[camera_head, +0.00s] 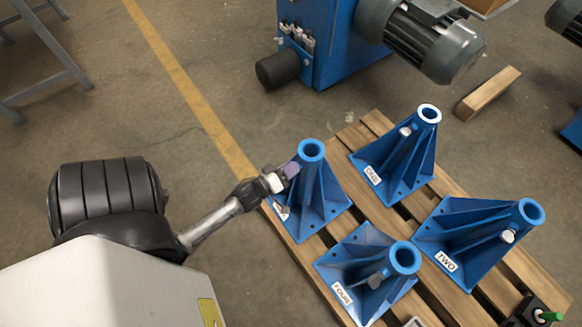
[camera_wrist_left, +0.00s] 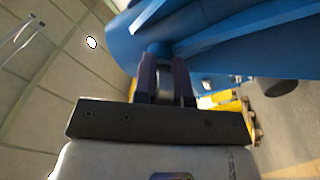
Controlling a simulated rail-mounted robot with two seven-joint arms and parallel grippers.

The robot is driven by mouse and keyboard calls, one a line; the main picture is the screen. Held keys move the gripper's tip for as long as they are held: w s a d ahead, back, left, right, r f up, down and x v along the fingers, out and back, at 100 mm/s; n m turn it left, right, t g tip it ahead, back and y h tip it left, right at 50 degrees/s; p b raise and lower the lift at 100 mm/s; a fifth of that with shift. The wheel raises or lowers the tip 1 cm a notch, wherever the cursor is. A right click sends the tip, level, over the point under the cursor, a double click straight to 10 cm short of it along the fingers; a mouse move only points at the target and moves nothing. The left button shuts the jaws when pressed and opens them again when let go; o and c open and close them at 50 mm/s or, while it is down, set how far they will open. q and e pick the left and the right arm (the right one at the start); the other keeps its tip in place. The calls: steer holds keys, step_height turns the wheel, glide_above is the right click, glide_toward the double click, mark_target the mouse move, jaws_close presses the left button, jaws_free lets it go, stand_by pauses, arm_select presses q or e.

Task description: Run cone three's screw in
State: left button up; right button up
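Cone three (camera_head: 318,190) is the blue ribbed stand at the pallet's left edge, its label mostly hidden by my left gripper. My left gripper (camera_head: 290,171) reaches it from the left, just below its top ring. In the left wrist view, the two dark fingers (camera_wrist_left: 165,80) close on both sides of a grey rounded screw head (camera_wrist_left: 164,88), which sits against the blue cone (camera_wrist_left: 215,40). How deep the screw sits is hidden by the fingers. My right gripper is not in view.
Cones one (camera_head: 405,160), two (camera_head: 480,240) and four (camera_head: 368,275) stand on the wooden pallet (camera_head: 352,133), each with a grey screw. A blue machine with a motor (camera_head: 430,45) stands behind. A dark object with a green tip (camera_head: 550,316) is at bottom right.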

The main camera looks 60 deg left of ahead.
arm_select(q)
jaws_close()
